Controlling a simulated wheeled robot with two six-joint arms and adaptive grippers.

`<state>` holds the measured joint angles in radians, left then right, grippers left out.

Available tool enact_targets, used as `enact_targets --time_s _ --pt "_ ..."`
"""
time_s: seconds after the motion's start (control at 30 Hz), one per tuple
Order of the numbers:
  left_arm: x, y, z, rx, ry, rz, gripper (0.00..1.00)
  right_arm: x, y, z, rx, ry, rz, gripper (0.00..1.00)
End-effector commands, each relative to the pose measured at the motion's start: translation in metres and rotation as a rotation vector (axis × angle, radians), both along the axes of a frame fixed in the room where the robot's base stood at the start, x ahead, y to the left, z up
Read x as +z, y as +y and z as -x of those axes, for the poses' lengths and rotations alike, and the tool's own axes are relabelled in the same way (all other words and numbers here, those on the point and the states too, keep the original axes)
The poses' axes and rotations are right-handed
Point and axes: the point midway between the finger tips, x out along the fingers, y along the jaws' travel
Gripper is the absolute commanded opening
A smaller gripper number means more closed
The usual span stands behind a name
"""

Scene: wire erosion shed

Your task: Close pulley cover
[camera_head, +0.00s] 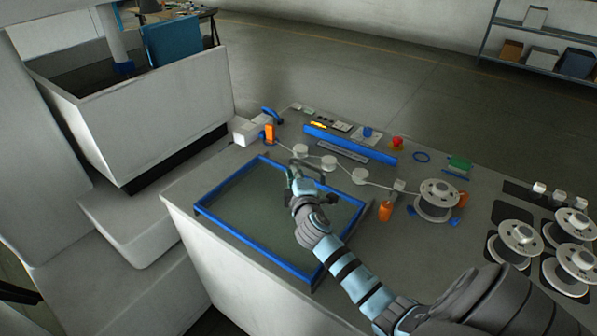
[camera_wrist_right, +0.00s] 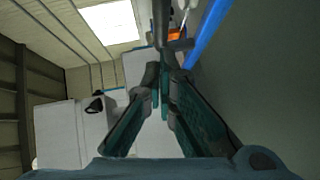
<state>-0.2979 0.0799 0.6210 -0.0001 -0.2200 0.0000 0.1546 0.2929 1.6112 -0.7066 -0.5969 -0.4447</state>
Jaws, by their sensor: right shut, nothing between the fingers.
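The pulley cover (camera_head: 232,182) is a blue-framed, see-through panel on the near side of the bench. It is swung away from the row of white pulleys (camera_head: 328,162), which stand uncovered behind its far edge. Whether it lies fully flat I cannot tell. My right gripper (camera_head: 296,172) is over the cover, near its far edge and beside a dark grey bar that may be its handle. In the right wrist view my right gripper (camera_wrist_right: 163,92) has its fingers together and empty, with the cover's blue frame (camera_wrist_right: 206,36) to the right. My left gripper is not in view.
Orange posts (camera_head: 385,211), a white spool (camera_head: 437,199), a red button (camera_head: 397,142) and a blue rail (camera_head: 350,143) stand on the bench (camera_head: 190,190). Several more spools are at the right. A white tank (camera_head: 150,115) stands at the left.

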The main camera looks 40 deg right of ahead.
Motion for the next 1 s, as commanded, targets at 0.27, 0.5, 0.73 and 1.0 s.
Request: enact_targets --time_s 0.27,0.5,0.73,1.0 --pt "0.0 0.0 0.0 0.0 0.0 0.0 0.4 -0.003 -0.015 -0.004 0.001 -0.001 -0.001 0.0" --pt "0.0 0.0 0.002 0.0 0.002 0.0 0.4 -0.003 -0.015 -0.004 0.001 -0.001 -0.001 0.0" --pt "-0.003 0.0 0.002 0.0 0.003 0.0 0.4 -0.004 -0.027 -0.009 0.002 -0.001 0.001 0.0" --pt "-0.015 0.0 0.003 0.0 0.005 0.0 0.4 -0.005 -0.084 -0.022 -0.001 0.001 0.005 0.0"
